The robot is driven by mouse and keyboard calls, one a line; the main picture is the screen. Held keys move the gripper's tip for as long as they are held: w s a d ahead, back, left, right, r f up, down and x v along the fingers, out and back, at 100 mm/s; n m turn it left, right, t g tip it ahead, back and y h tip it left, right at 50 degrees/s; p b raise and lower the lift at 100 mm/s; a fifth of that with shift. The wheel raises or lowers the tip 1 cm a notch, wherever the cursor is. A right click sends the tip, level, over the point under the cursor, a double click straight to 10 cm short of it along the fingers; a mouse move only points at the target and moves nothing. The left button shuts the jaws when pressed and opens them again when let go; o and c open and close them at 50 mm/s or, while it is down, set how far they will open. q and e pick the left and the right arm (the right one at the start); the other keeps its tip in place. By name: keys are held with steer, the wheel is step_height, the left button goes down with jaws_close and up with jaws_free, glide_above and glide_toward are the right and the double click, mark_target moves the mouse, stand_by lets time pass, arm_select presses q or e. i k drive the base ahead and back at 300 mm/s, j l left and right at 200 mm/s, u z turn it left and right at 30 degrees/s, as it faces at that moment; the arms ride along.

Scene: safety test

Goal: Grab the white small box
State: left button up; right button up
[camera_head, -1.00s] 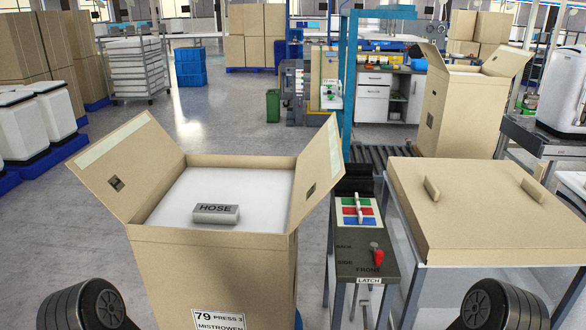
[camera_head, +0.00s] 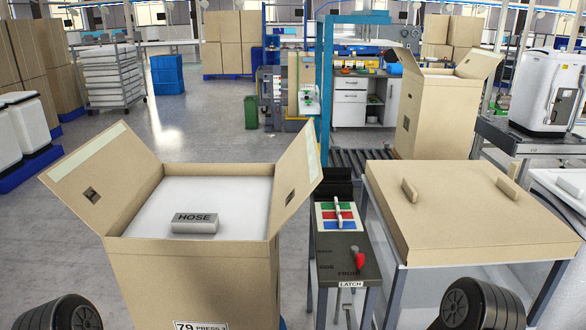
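A small pale grey-white block (camera_head: 195,222) marked HOSE lies on the white surface (camera_head: 232,191) inside a large open cardboard box (camera_head: 190,270) at the front left. The box's side flaps stand open, and a label near the bottom edge reads 79 PRESS. No other small white box is clear in view. Dark rounded parts of my arms show at the bottom left and bottom right. Neither gripper's fingers show, and nothing of mine touches the block.
A narrow stand (camera_head: 345,262) with coloured panels and a red knob is just right of the box. A cardboard-topped table (camera_head: 465,222) stands further right. Another open cardboard box (camera_head: 432,115) is behind it. Grey floor (camera_head: 215,133) is clear behind the front box.

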mark_target(197, 222)
steer(key=z, duration=0.4)
steer(key=j+z, duration=0.5)
steer(key=j, duration=0.2)
steer(key=j+z, duration=0.45)
steer(key=j, duration=0.25)
steer(key=k+j, duration=0.1)
steer(key=j, duration=0.85)
steer(key=k+j+z, duration=0.1)
steer(key=j, duration=0.35)
